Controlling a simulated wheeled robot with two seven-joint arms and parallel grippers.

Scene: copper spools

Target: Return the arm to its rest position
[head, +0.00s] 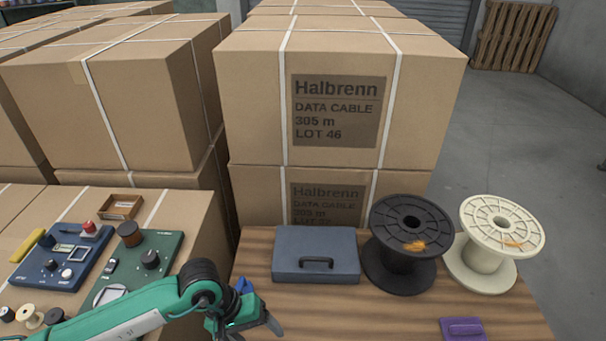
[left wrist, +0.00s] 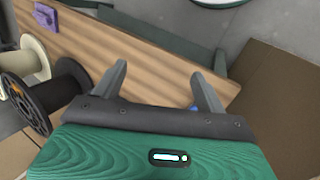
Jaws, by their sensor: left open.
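My left arm comes in from the lower left of the head view, and its gripper (head: 264,320) is low at the table's left front edge. In the left wrist view the two grey fingers (left wrist: 158,74) are spread apart with nothing between them. A black spool (head: 402,268) and a cream spool (head: 483,262) stand upright on the wooden table (head: 385,312), both apart from the gripper. Each has a small copper-orange patch on its top. In the left wrist view, the black spool (left wrist: 22,92) and cream spool (left wrist: 28,60) show at the left. My right gripper is out of view.
A blue-grey case (head: 316,255) lies left of the black spool. A purple object (head: 463,329) lies at the front right. Strapped cartons (head: 335,95) stand behind the table. A lower carton (head: 195,225) at left carries electronic panels (head: 60,262) and small spools.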

